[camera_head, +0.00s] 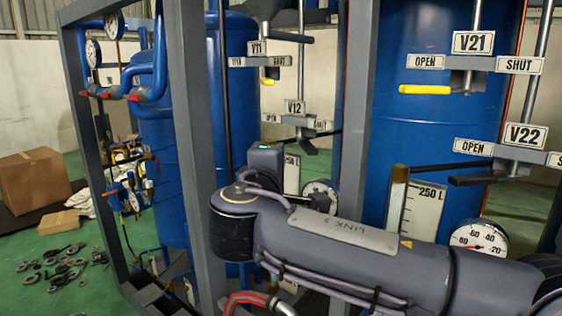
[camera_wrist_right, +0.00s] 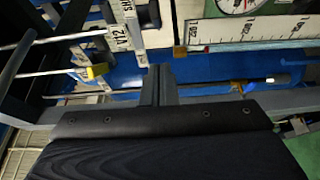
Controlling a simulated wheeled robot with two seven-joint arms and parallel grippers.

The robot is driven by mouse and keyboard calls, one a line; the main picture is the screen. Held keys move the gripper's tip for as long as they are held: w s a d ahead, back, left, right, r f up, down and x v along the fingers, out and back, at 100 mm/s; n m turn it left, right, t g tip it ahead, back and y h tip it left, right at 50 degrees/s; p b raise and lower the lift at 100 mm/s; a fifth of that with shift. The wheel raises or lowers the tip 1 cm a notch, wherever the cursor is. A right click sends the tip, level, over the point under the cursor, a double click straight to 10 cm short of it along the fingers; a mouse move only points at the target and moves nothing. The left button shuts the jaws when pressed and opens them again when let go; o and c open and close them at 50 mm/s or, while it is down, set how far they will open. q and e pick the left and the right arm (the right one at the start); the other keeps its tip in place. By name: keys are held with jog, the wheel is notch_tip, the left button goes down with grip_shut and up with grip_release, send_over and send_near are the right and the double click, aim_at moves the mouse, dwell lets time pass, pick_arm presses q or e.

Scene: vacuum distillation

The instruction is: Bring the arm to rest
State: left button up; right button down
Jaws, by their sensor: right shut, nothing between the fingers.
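My right arm (camera_head: 350,245) comes in from the lower right of the head view and crosses in front of the blue tanks. Its grey link is marked "LINK 5", and its end reaches the grey frame post. The right gripper's jaws are not clearly visible there. In the right wrist view my right gripper (camera_wrist_right: 158,84) shows two dark fingers together, with nothing between them. They point toward the blue tank and grey frame bars. My left gripper is in neither view.
Grey frame posts (camera_head: 192,150) stand close to the arm. Valve plates V12 (camera_head: 294,107), V21 (camera_head: 473,42) and V22 (camera_head: 525,135) are behind it. V21's yellow handle (camera_head: 425,89) lies below OPEN. A pressure gauge (camera_head: 480,238) sits right.

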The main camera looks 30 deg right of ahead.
jog(key=s+d+f+m+g+y+p, duration=0.1)
jog(key=s+f+m+g+y, duration=0.2)
jog(key=s+f, duration=0.5)
jog(key=s+d+f+g+y+p, duration=0.1)
jog(key=s+f+g+y, duration=0.3)
jog(key=f, duration=0.9)
jog(key=s+a+f+m+y+p, duration=0.1)
jog(key=s+a+f+m+y, duration=0.7)
jog(key=s+a+y, duration=0.1)
jog(key=shift+s+a+f+g, duration=0.3)
jog(key=shift+s+a, duration=0.35)
jog(key=shift+a, duration=0.2)
